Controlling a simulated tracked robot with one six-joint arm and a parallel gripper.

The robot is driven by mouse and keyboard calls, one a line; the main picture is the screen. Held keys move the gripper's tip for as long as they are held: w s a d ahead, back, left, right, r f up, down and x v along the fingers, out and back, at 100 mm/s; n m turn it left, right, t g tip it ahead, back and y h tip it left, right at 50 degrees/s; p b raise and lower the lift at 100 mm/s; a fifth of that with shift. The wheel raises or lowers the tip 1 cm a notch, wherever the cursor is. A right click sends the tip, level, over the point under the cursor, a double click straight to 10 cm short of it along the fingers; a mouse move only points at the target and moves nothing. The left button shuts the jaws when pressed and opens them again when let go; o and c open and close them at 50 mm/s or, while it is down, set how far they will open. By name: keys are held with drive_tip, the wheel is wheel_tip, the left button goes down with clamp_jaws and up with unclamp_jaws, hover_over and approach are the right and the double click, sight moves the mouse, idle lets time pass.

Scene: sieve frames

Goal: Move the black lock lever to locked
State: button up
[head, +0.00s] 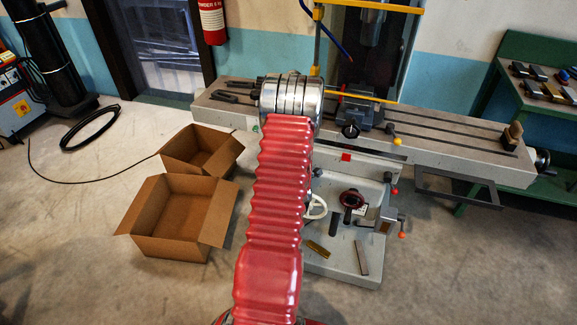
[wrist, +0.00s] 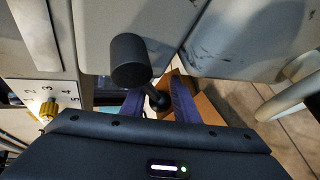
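In the wrist view, the black lock lever (wrist: 132,60) shows a thick black cylindrical grip in front of a pale grey machine casting. A thin black stem runs from it down to a small round black end between my fingers. My gripper (wrist: 158,100) has two bluish-purple fingers spread apart, one on each side of that end. I cannot tell whether either finger touches it. In the head view, my red bellows-covered arm reaches to the milling machine (head: 448,140) and hides my gripper; I cannot make out the lever there.
A numbered dial with a yellow knob (wrist: 48,109) is at the wrist view's left. A pale curved handle (wrist: 290,97) is at its right. In the head view, two open cardboard boxes (head: 183,218) (head: 205,148) stand left of my arm. Coloured-knob handles (head: 397,141) project from the machine.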

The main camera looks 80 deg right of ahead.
drive_tip(key=v, duration=1.3)
drive_tip(key=shift+s+a+r, duration=0.15)
drive_tip(key=shift+a, duration=0.1)
drive_tip(key=shift+c, duration=0.4)
drive_tip(key=shift+c, duration=0.9)
drive_tip(key=w, duration=0.3)
drive_tip(key=w+a+n+t, duration=0.1)
drive_tip(key=w, duration=0.3)
drive_tip(key=w+a+n+t+y, duration=0.1)
drive_tip(key=w, duration=0.3)
drive_tip(key=shift+w+a, duration=0.15)
drive_tip(key=shift+a, duration=0.05)
clamp_jaws()
drive_tip(key=w+a+r+m+g+h, duration=0.2)
drive_tip(key=w+a+m+g+h, duration=0.15)
drive_tip(key=w+m, duration=0.5)
drive_tip(key=s+r+m+g, duration=0.1)
drive_tip(key=s+m+g, duration=0.6)
drive_tip(key=m, duration=0.5)
drive_tip(key=s, duration=0.2)
drive_tip(key=shift+s+a+r, duration=0.3)
drive_tip(key=shift+a+r, duration=0.05)
drive_tip(key=shift+r, duration=0.05)
drive_tip(key=shift+y, duration=0.25)
